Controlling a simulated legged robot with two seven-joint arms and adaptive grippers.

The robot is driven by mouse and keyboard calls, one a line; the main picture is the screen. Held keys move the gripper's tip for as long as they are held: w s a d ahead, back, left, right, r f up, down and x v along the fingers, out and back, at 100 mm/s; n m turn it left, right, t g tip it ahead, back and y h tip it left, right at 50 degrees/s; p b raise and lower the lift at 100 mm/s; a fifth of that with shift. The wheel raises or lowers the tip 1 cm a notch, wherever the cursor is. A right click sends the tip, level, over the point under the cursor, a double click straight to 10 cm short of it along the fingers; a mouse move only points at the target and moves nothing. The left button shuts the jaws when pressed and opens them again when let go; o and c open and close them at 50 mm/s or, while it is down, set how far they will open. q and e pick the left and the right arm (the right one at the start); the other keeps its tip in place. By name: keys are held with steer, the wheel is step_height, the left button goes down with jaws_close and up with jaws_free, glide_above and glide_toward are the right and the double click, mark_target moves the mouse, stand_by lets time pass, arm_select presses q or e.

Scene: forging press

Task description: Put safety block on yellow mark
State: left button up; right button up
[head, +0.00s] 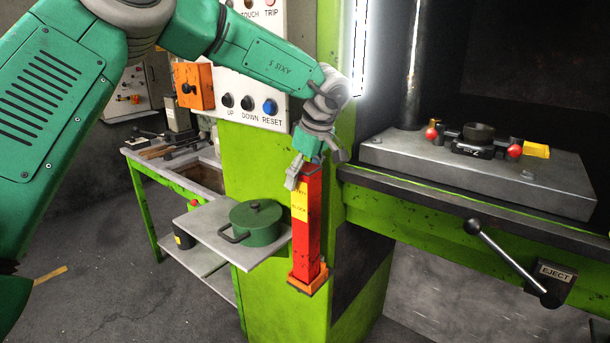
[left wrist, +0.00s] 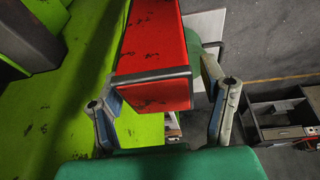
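The safety block is a tall red post (head: 311,240) with a yellow label, standing upright in an orange holder (head: 308,280) on the green press column. Its red top end fills the upper middle of the left wrist view (left wrist: 155,92). My left gripper (head: 316,172) is at the block's top, its fingers spread on either side; it also shows in the left wrist view (left wrist: 168,108). Small gaps seem to show beside the fingers, and contact is unclear. A yellow patch (head: 537,150) lies at the right of the press bed; I cannot tell if it is the mark. My right gripper is out of view.
The grey press bed (head: 400,155) carries a dark die with red knobs (head: 480,140). An eject lever (head: 505,256) sticks out below it. A green pot (head: 256,220) stands on a shelf left of the block. A button panel (head: 245,95) is behind my arm.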

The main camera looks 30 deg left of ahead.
arm_select(q)
steer(key=shift+r, duration=0.15)
steer(key=shift+r, duration=0.3)
steer(key=v, duration=1.1)
steer(key=shift+p, duration=0.3)
